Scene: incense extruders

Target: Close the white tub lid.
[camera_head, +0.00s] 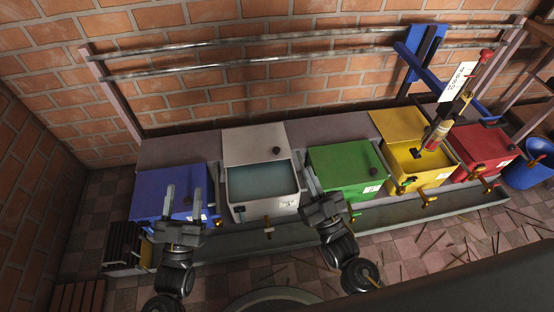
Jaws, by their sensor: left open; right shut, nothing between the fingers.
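The white tub (282,207) stands between the blue and green tubs, and bluish liquid shows inside it. Its white lid (250,144) is open, raised behind the tub, with a dark knob (276,151) near its right front corner. My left gripper (185,192) is open and empty, in front of the blue tub and left of the white tub. My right gripper (322,198) is shut and empty, in front of the green tub's left side, to the right of the white tub. Neither gripper appears to touch the white lid.
The blue tub (160,185), green tub (345,165) and red tub (484,146) are closed. The yellow tub (408,163) is open, with an extruder (440,125) over it. Metal rails (250,62) run behind. A blue bucket (530,172) stands at right. Sticks litter the floor.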

